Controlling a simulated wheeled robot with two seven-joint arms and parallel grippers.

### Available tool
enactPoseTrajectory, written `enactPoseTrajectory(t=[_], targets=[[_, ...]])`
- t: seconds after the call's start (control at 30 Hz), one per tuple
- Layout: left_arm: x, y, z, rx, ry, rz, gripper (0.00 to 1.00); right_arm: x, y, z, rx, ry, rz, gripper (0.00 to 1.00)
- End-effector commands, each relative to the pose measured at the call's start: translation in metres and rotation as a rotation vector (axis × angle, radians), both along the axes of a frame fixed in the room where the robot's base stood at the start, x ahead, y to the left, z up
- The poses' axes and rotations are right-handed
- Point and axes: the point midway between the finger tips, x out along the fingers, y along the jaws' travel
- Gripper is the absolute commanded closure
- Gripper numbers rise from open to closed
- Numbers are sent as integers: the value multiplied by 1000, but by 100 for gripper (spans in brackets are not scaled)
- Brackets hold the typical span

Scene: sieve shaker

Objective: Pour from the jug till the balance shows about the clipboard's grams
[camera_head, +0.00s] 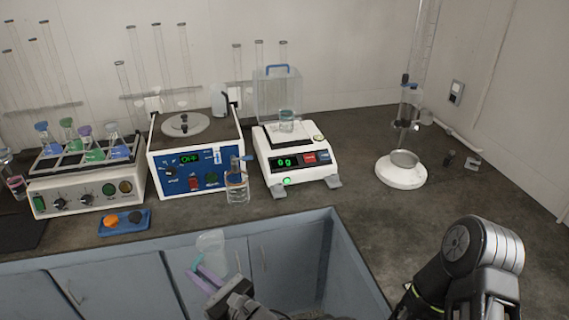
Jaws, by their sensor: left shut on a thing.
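My left gripper (208,278) is at the bottom centre, in front of the counter's edge. It is shut on a pale, see-through jug (211,243), which sits above its fingers over the grey cabinet front. How much the jug holds cannot be made out. The white balance (300,182) stands on the counter behind and to the right of the jug, well apart from it. Its green display (286,162) seems to read 0 g. A small clear beaker (286,124) stands on the balance's pan. No clipboard can be made out. My right gripper is not in view.
A stirrer with a blue front (180,180) and a shaker with flasks (90,190) stand left of the balance. A glass bottle (237,187) stands near the counter's front edge. A white round-based stand (402,178) is at right. The right counter is mostly clear.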

Motion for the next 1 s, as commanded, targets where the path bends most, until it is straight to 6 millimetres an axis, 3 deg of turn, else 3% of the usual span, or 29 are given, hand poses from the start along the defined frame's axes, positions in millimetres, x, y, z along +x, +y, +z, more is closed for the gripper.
enactPoseTrajectory(t=[0.63,1.0], targets=[[1,1,3,2,-1,-22,100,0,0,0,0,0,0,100],[4,3,9,6,2,-256,100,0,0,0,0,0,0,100]])
